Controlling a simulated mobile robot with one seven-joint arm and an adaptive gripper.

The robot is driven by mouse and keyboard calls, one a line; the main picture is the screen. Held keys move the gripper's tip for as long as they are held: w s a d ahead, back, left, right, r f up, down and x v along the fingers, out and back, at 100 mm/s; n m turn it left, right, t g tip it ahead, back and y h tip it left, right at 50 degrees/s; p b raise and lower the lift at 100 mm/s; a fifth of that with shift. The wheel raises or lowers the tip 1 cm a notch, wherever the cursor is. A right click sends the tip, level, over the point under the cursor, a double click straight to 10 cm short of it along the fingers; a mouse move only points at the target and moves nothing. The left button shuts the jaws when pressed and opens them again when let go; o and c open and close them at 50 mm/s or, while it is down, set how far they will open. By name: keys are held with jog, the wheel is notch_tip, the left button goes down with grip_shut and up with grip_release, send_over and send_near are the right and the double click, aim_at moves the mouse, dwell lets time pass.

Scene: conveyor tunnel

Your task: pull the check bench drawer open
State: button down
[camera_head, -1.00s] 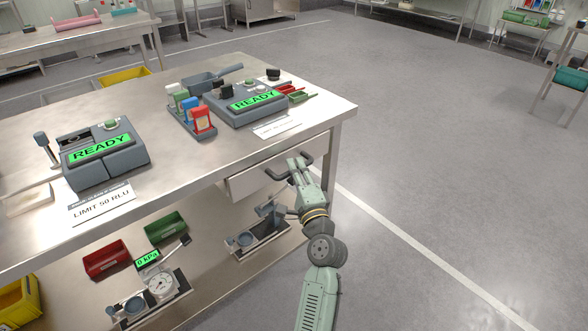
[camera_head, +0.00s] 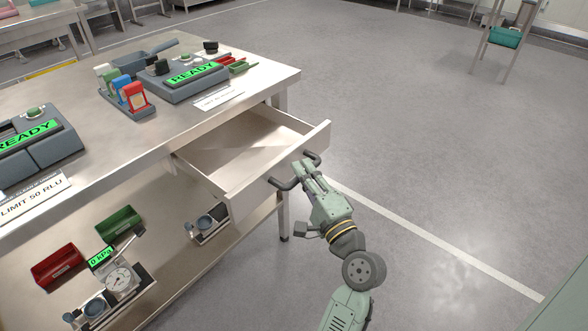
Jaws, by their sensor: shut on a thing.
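The check bench drawer (camera_head: 262,178) stands well out from under the bench top (camera_head: 190,112), and its pale interior shows empty. Its dark bar handle (camera_head: 284,185) is on the front panel, with both ends visible. My gripper (camera_head: 306,168) is at the handle's middle, shut on it, and hides that part of the bar. My arm reaches up to it from the lower right.
Two READY testers stand on the bench top, one at the back (camera_head: 187,80) and one at left (camera_head: 38,140). A gauge device (camera_head: 115,283), red bin (camera_head: 58,267) and green bin (camera_head: 118,222) sit on the lower shelf.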

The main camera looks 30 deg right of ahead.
jog(key=c, duration=1.6)
grip_release()
jog(key=s+f, duration=0.2)
jog(key=s, duration=1)
jog(key=shift+a, duration=0.3)
jog(key=shift+f, duration=0.15)
